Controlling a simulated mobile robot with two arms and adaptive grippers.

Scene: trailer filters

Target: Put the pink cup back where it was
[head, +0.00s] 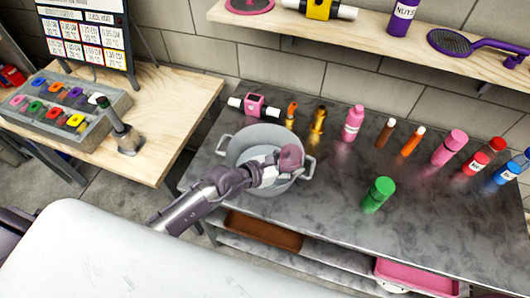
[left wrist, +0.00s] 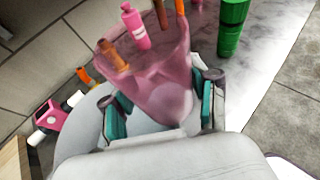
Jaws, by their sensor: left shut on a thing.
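The pink cup (head: 291,157) is a translucent pink vessel held over the right side of a large light-grey pot (head: 237,146). My left gripper (head: 270,172) is shut on it. In the left wrist view the cup (left wrist: 155,75) fills the middle, between the teal pads of my left gripper (left wrist: 165,115). Bottles show behind and through its wall. The pot's pale wall (left wrist: 75,145) lies below it there. I cannot tell whether the cup touches the pot. My right gripper is in neither view.
The pot stands on a dark stone counter (head: 330,215) with several bottles, including a green one (head: 378,194) and a pink one (head: 353,122). A pink-and-white device (head: 254,105) lies behind the pot. A wooden table (head: 160,95) stands left; a shelf (head: 380,30) hangs above.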

